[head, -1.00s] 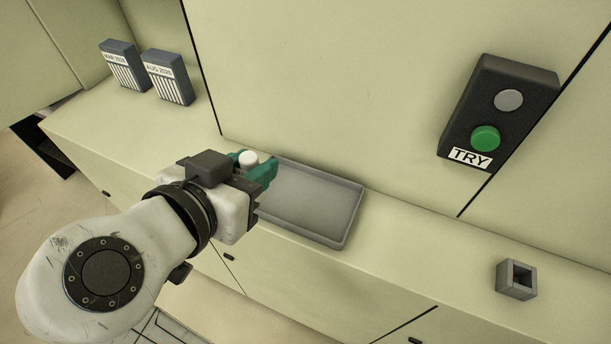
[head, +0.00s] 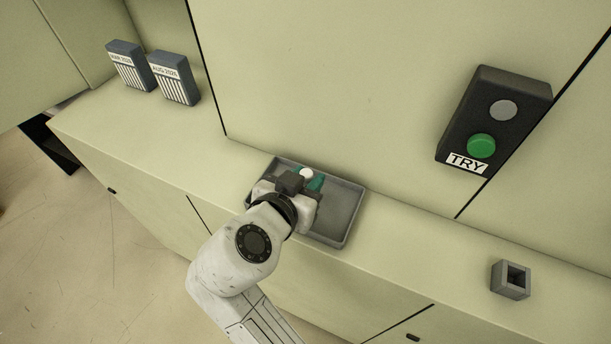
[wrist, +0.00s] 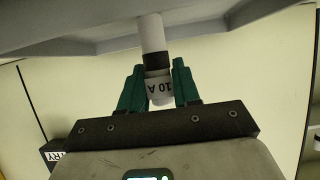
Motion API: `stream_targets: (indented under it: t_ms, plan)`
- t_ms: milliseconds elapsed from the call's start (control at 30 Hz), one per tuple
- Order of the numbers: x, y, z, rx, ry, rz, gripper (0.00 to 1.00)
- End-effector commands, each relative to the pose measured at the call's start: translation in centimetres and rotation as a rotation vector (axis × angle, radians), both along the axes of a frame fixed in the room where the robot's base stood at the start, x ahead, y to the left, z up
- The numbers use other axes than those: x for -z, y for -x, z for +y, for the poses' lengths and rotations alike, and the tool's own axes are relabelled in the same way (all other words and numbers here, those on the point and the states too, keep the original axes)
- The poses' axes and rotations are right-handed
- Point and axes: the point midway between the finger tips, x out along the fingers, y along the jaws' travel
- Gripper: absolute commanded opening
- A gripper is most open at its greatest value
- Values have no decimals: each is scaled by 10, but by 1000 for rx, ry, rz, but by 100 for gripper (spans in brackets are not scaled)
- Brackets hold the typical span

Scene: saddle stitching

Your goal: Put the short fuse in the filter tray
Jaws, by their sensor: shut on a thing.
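The short fuse (wrist: 158,85) is a white cylinder with a dark band and a "10 A" label, seen in the wrist view between the green fingers. Its white end (head: 305,173) shows in the head view. My gripper (head: 308,180) is shut on it, with a finger on each side in the wrist view (wrist: 159,80). The filter tray (head: 346,208) is a shallow grey tray on the counter, and my gripper is over its left part. Its grey surface (wrist: 225,25) fills the top of the wrist view. I cannot tell whether the fuse touches the tray floor.
A dark box (head: 497,118) with a grey button, a green button and a "TRY" label is on the wall at right. A small grey square holder (head: 511,280) stands on the counter at right. Two dated filter boxes (head: 175,79) stand at the far left. The counter between is clear.

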Motion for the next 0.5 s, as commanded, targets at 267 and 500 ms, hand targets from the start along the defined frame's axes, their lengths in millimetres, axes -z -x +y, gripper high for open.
stream_targets:
  t_ms: [267, 500]
  plan:
    - [2, 0, 0, 0, -1, -1, 1]
    - [3, 0, 0, 0, 0, 0, 44]
